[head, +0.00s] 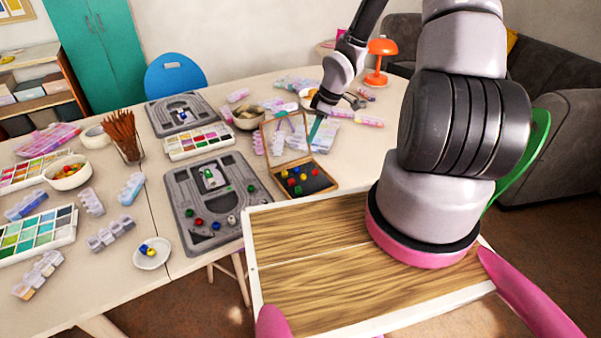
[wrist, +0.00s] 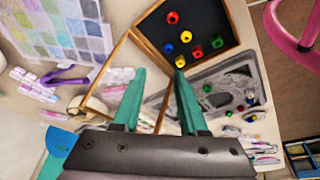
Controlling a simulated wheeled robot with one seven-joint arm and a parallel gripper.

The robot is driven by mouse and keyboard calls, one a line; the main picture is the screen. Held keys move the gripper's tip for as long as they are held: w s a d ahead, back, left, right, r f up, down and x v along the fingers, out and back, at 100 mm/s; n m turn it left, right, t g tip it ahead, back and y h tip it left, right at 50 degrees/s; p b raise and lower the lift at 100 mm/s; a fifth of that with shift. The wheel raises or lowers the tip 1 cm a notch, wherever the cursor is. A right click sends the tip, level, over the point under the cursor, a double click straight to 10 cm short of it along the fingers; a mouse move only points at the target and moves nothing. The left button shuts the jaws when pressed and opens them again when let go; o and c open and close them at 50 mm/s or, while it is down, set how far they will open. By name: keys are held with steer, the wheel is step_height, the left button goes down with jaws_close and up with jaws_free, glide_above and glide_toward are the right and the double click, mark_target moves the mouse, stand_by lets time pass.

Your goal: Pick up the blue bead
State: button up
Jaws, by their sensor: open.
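A blue bead (wrist: 168,48) lies in the dark inside of an open wooden box (wrist: 240,18), among red, yellow and green beads. My gripper (head: 316,130) is above the back of the box, pointing down. In the wrist view its teal fingers (wrist: 158,74) are apart with no bead between them. The blue bead lies just beyond the fingertips. Other blue beads show on the grey board (head: 180,190) and in a small white saucer (head: 139,262).
The box's raised wooden-framed lid (head: 265,140) stands at its back, close to my gripper. A bowl (head: 247,117), a paint set (head: 199,141) and several clear bead cases surround the box. A second grey board (head: 160,120) lies farther back. An orange lamp (head: 381,47) stands behind.

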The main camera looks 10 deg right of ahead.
steer(key=y, duration=0.1)
glide_toward(295, 171)
steer(key=shift+w+a+f+n, duration=0.4)
steer(key=shift+w+f, duration=0.1)
steer(key=shift+w, duration=0.15)
steer(key=x, duration=0.4)
steer(key=d+x, duration=0.1)
steer(key=x, duration=0.1)
steer(key=shift+s+a+f, duration=0.1)
steer(key=shift+f, duration=0.25)
jaws_close()
